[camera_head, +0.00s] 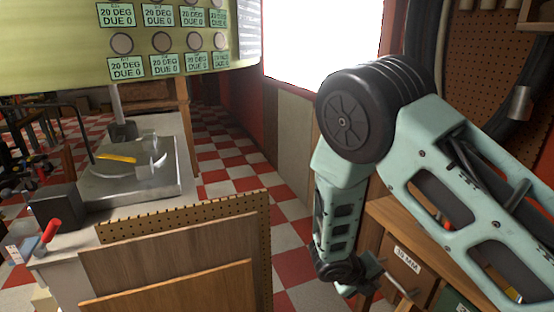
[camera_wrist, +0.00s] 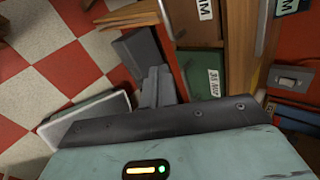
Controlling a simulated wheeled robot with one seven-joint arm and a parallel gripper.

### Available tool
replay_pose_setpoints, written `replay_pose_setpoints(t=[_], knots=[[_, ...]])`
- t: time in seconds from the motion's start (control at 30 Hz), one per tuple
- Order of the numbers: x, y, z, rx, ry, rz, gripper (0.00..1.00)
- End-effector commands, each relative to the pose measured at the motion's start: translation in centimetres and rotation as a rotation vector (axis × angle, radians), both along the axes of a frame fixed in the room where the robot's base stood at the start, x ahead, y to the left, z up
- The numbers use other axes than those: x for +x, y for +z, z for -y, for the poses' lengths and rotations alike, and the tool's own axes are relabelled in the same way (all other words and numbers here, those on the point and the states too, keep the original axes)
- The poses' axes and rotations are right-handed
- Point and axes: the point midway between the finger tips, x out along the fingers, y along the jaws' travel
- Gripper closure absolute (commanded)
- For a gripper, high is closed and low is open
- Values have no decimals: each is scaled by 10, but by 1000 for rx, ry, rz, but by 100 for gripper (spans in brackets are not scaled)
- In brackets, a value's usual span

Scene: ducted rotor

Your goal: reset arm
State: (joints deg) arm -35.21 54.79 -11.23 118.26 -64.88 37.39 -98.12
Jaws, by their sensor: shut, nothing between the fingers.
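My pale green arm (camera_head: 340,205) is folded at the right side of the head view, with a large black joint at its bend. Its lower link hangs down in front of the wooden drawer cabinet (camera_head: 385,215). In the wrist view, the grey fingers of my gripper (camera_wrist: 150,78) are shut and hold nothing. They are over the checkered floor, close to the drawer fronts (camera_wrist: 200,75).
A workbench (camera_head: 185,150) with a metal tray-like plate, a yellow-handled tool (camera_head: 115,158) and a red-handled tool (camera_head: 50,232) stands at the left. Wooden boards (camera_head: 180,250) and a pegboard stand before it. Red-and-white checkered floor (camera_head: 235,165) lies open between bench and cabinet.

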Motion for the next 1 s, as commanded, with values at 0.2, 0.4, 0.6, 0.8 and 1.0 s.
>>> replay_pose_setpoints(t=[0.2,0.4,0.6,0.8,1.0], knots=[[-48,63,-46,281,-565,288,100],[-106,126,-88,482,-1171,513,100],[-169,182,-118,581,-1775,676,100],[-220,215,-134,577,-2255,772,100],[-242,226,-139,544,-2468,807,100]])
